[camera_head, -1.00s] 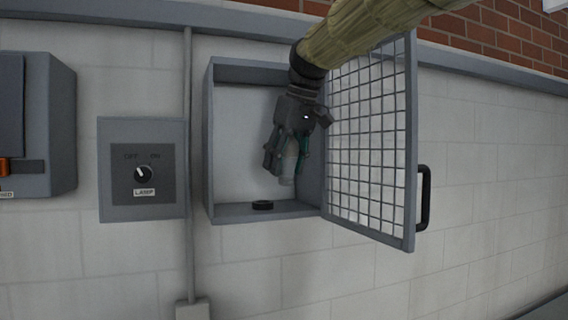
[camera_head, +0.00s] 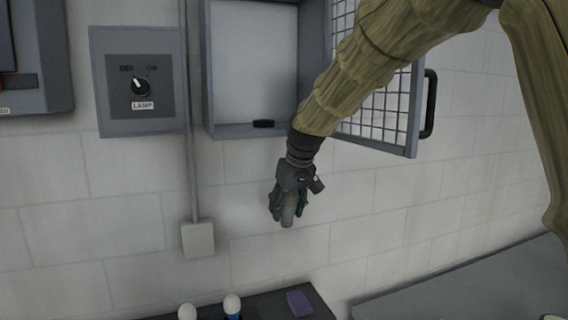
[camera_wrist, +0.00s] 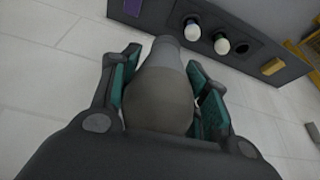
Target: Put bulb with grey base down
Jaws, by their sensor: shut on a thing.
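My gripper (camera_head: 287,206) is shut on the bulb with grey base (camera_head: 288,217), below the wall cabinet and in front of the white block wall. In the wrist view the bulb (camera_wrist: 160,85) sits between the green-padded fingers, its rounded glass near the palm and its grey base pointing away. The bulb is clear of any surface. A dark shelf (camera_head: 275,303) lies below it, at the bottom of the head view; the wrist view shows the shelf (camera_wrist: 232,62) beyond the fingertips, with an empty round hole (camera_wrist: 242,47) beside two bulbs.
A white bulb (camera_head: 187,312) and a blue-based bulb (camera_head: 232,305) stand on the shelf, with a purple block (camera_head: 299,303) to their right. The cabinet (camera_head: 264,131) has its mesh door (camera_head: 385,138) open. A lamp switch (camera_head: 140,85) is at left.

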